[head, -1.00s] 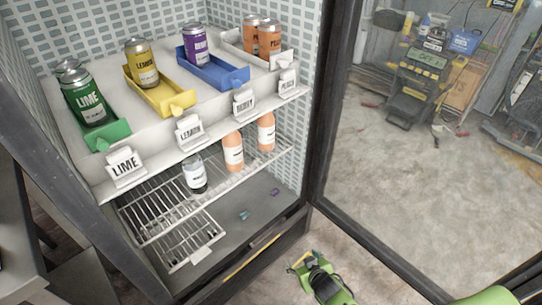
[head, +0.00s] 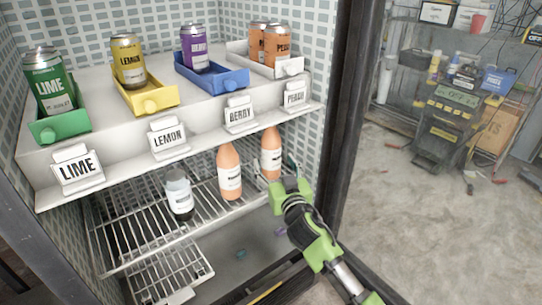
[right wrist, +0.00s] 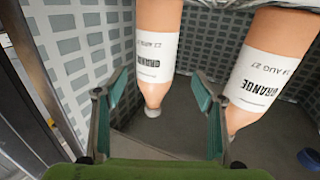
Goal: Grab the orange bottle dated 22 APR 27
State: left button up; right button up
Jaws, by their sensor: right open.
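Two orange bottles stand upright on the wire shelf in the head view, a right one (head: 271,153) and a left one (head: 230,173). In the right wrist view, which is upside down, the bottle (right wrist: 156,45) between the fingers has a label whose small date appears to read 22 APR 27. The other bottle (right wrist: 268,75) reads ORANGE with an AUG 27 date. My right gripper (head: 290,183) is open, just in front of the right bottle, with nothing held. My left gripper is not in view.
The white can shelf (head: 200,135) with label cards overhangs close above. The freezer's dark door frame (head: 345,110) is at the right.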

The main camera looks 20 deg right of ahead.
aim_at(274, 157)
jog(key=shift+w, duration=0.9)
jog(key=shift+w+d, duration=0.15)
jog(key=shift+w, duration=0.4)
jog(key=w, duration=0.1)
jog(key=w+b, duration=0.1)
jog(key=w, duration=0.1)
jog(key=shift+w+d+f, duration=0.15)
jog(key=shift+w+d, duration=0.05)
jog(key=shift+d, duration=0.15)
jog(key=shift+w, duration=0.45)
jog(key=c, duration=1.5)
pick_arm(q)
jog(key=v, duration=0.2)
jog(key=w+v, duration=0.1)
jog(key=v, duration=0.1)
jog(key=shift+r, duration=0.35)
pick_arm(e)
jog(key=shift+c, duration=1)
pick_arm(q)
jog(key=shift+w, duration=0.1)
pick_arm(e)
jog(key=shift+r, duration=0.3)
